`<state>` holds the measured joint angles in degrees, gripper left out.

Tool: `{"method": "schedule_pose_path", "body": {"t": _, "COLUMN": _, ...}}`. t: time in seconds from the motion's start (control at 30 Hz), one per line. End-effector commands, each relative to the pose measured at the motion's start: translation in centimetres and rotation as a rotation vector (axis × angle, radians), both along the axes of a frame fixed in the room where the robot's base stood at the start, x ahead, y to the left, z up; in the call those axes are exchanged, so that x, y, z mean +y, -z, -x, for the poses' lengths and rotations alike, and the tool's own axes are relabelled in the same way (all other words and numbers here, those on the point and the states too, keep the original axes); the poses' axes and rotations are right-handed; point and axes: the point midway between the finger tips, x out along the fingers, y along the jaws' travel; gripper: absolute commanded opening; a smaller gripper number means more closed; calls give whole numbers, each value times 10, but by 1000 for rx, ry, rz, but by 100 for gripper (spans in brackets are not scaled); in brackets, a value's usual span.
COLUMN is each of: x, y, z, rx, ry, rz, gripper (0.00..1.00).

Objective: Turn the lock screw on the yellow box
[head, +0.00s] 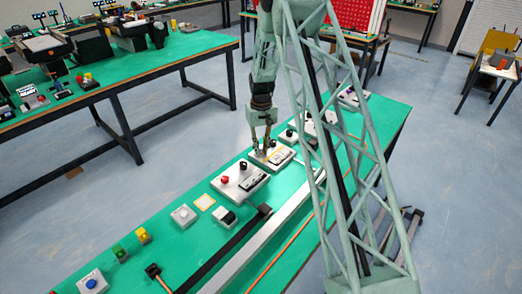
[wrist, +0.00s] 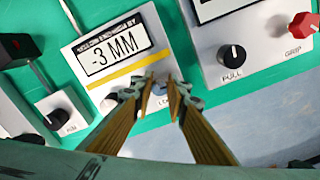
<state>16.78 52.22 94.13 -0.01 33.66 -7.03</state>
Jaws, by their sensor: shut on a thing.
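The box with a yellow stripe (wrist: 92,70) fills the upper middle of the wrist view. It is light grey, and its display (wrist: 115,56) reads "-3 MM". In the head view the box (head: 284,158) sits on the green bench below my gripper. The lock screw (wrist: 159,89) is a small grey knob at the box's near right corner, mostly hidden by my fingers. A partly covered label lies beside it. My gripper (wrist: 162,82) points down at this corner, with its fingertips on both sides of the screw, shut on it. The head view also shows my gripper (head: 262,150) over the box.
A grey box with a black PULL knob (wrist: 232,56) and a red GRIP knob (wrist: 303,24) stands close on the right in the wrist view. A small box with a black knob (wrist: 58,117) stands at left. The bench (head: 165,245) holds several other controls and a long rail.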

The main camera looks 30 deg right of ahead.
Motion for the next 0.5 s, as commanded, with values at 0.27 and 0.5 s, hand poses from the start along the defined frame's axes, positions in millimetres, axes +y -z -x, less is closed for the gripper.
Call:
{"method": "schedule_pose_path", "body": {"t": 0.27, "x": -1, "y": 0, "z": 0, "rx": -1, "ry": -147, "rz": 0, "gripper": 4}}
{"method": "schedule_pose_path", "body": {"t": 0.5, "x": -1, "y": 0, "z": 0, "rx": -1, "ry": -203, "rz": 0, "gripper": 4}}
